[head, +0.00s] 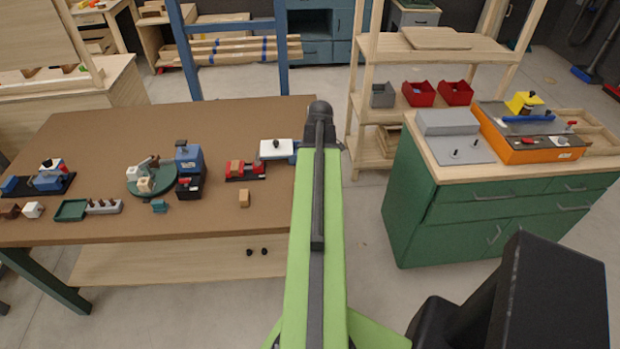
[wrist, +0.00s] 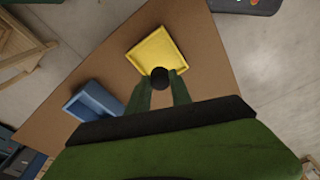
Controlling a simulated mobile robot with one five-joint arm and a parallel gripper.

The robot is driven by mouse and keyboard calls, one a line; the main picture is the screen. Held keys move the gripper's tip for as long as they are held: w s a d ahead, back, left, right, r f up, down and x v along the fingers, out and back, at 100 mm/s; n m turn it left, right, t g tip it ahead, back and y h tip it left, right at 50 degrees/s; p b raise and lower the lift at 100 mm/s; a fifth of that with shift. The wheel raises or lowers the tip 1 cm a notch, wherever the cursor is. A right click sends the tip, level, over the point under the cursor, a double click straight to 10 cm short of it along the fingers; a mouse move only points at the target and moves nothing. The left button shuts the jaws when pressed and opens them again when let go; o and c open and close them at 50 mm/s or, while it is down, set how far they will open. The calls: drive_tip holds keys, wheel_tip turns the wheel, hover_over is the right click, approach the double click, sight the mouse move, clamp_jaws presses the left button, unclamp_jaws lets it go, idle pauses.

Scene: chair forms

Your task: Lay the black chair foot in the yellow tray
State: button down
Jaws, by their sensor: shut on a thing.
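My gripper (wrist: 160,84) shows in the wrist view, its two dark green fingers shut on the black chair foot. The black chair foot (wrist: 159,77) is a small round dark piece between the fingertips. The yellow tray (wrist: 137,56) is a shallow square tray on the brown table, just beyond the fingertips. The foot overlaps the tray's near corner in the picture; I cannot tell its height above it. The tray looks empty where it shows. In the head view my arm hides the gripper, foot and tray.
A blue bin (wrist: 95,103) stands on the table to the left of the gripper in the wrist view. In the head view the brown table (head: 110,225) holds several small items, including a green round plate (head: 168,182). A green cabinet (head: 420,225) stands to the right.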

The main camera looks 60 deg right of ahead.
drive_tip(key=shift+f+b, duration=2.8)
drive_tip(key=shift+b, duration=0.05)
drive_tip(key=shift+f+b, duration=0.6)
drive_tip(key=c, duration=0.7)
unclamp_jaws()
drive_tip(key=shift+r, duration=0.1)
drive_tip(key=shift+o, duration=0.4)
drive_tip(key=shift+w+d+r+p, duration=0.1)
drive_tip(key=shift+r+p, duration=0.25)
drive_tip(key=shift+p, duration=0.15)
wheel_tip(320, 180, up, 6)
drive_tip(key=p, duration=0.5)
drive_tip(key=shift+f, duration=0.35)
